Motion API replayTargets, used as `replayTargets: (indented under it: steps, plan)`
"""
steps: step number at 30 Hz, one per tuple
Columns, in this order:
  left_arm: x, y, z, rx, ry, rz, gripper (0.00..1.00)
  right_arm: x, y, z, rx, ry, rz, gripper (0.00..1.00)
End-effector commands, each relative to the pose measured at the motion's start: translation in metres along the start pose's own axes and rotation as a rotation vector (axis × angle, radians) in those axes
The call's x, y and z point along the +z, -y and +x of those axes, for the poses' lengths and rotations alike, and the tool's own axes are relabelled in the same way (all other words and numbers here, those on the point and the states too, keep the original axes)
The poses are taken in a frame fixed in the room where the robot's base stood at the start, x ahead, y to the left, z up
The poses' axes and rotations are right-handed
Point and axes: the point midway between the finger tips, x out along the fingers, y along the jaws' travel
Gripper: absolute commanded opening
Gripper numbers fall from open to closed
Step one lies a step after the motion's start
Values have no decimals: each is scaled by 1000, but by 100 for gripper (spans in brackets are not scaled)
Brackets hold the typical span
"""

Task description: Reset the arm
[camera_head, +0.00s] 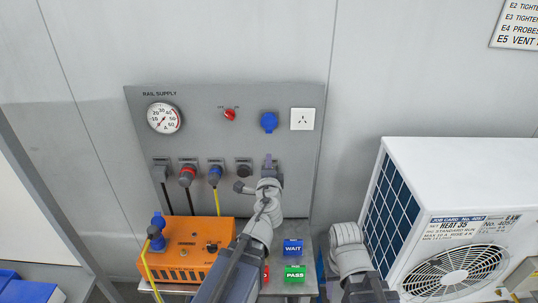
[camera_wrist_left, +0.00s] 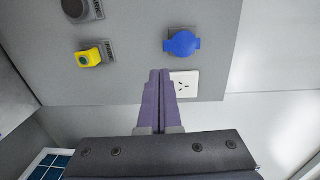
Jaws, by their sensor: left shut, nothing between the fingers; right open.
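My left gripper (camera_head: 268,160) is in front of the lower right part of the grey panel, its fingers pointing up in the head view. In the left wrist view its two purple-grey fingers (camera_wrist_left: 156,98) are pressed together with nothing between them. They overlap the left edge of the white outlet in that picture; I cannot tell whether they touch the panel. My right arm (camera_head: 349,254) shows at the lower middle right of the head view, but its fingers are not visible.
The grey panel (camera_head: 200,120) carries a gauge (camera_head: 164,117), red switch (camera_head: 230,114), blue socket (camera_head: 269,122) and white outlet (camera_head: 302,119). An orange box (camera_head: 180,258), blue WAIT block (camera_head: 293,247) and green PASS block (camera_head: 295,273) stand below. A white outdoor unit (camera_head: 460,180) is right.

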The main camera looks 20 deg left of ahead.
Motion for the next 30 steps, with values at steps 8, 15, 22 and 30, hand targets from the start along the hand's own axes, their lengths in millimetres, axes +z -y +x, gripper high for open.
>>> replayTargets:
  steps: [8,15,22,30]
  plan:
    - [8,-40,-7,96,110,-165,0,-1,2,17,0,0,-1,50]
    - [-3,-186,-74,552,446,-567,0,-3,5,53,1,0,-5,50]
    - [-46,-279,-175,1015,673,-698,0,-4,7,76,2,0,-8,50]
    - [-73,-307,-246,1300,783,-687,0,-5,8,85,2,0,-9,50]
